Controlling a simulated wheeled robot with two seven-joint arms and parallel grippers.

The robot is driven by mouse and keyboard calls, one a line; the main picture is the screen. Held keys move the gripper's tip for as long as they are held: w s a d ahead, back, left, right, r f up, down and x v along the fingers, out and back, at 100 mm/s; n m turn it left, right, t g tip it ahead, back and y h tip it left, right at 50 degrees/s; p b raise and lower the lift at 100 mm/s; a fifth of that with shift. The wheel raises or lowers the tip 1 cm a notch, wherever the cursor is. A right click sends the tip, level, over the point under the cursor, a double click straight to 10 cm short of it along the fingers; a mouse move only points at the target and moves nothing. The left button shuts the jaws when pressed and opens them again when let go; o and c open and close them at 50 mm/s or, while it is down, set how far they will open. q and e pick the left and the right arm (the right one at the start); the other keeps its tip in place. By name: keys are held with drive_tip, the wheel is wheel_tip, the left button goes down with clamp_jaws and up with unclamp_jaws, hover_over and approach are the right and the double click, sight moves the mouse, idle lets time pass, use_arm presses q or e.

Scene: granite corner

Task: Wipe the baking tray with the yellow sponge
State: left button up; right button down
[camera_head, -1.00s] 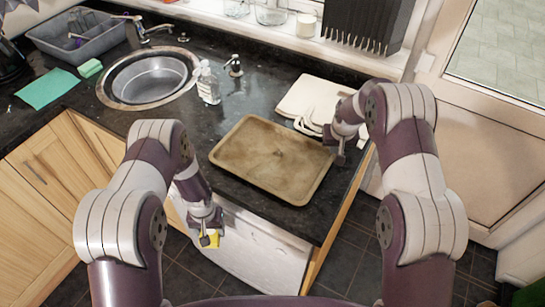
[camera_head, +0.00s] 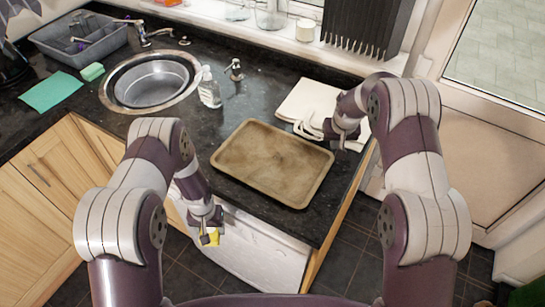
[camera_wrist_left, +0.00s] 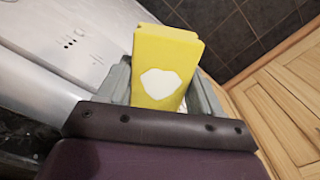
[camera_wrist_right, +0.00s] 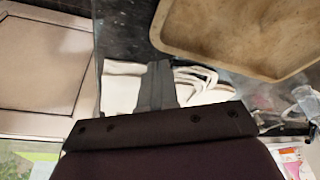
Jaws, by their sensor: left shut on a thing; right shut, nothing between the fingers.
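The baking tray (camera_head: 272,162), brown and stained, lies flat on the dark counter near its front edge. It also shows in the right wrist view (camera_wrist_right: 240,38). My left gripper (camera_head: 208,236) is in front of the counter, left of the tray, shut on the yellow sponge (camera_wrist_left: 164,62). The sponge has a white patch on its face and sticks out between the fingers; in the head view it is small and partly hidden (camera_head: 213,239). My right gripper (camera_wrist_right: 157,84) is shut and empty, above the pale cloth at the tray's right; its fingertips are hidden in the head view.
A folded pale cloth bag (camera_head: 302,98) lies behind and right of the tray. A clear bottle (camera_head: 209,88) and a soap dispenser (camera_head: 234,70) stand between tray and sink (camera_head: 151,82). A green sponge (camera_head: 92,71) and green cloth (camera_head: 50,92) lie left.

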use_arm(q)
drive_tip(key=shift+r, duration=0.3)
use_arm(e)
drive_tip(key=shift+r, duration=0.45)
use_arm(q)
drive_tip(key=shift+f, duration=0.1)
